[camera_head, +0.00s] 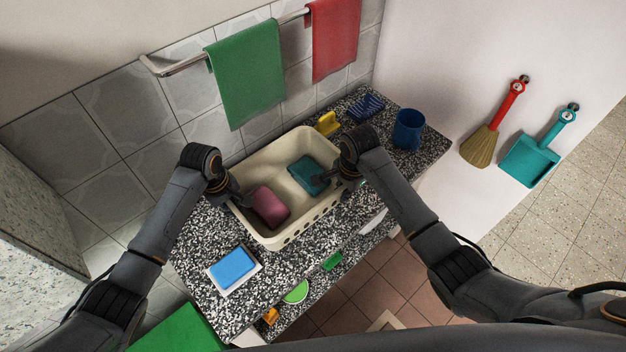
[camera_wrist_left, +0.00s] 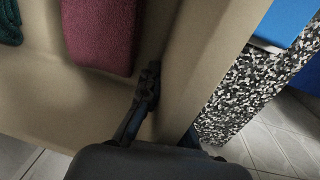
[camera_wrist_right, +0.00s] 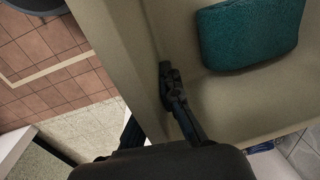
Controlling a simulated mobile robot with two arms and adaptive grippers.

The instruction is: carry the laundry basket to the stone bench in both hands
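The cream laundry basket (camera_head: 318,212) is over the middle of the speckled stone bench (camera_head: 213,240); I cannot tell if its base touches the top. It holds a folded purple cloth (camera_head: 270,207) and a folded teal cloth (camera_head: 307,174). My left gripper (camera_head: 243,201) is at the basket's left end, one finger inside; the left wrist view shows the wall (camera_wrist_left: 205,60) between its fingers. My right gripper (camera_head: 345,181) is at the right end; the right wrist view shows the wall (camera_wrist_right: 112,45) between its fingers. The outer fingers are mostly hidden.
A blue sponge on a white dish (camera_head: 233,268) lies at the bench's near left. A blue cup (camera_head: 408,129), a dark blue item (camera_head: 366,107) and a yellow item (camera_head: 328,124) stand at the far right. Green (camera_head: 250,73) and red towels (camera_head: 334,38) hang from the wall rail.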

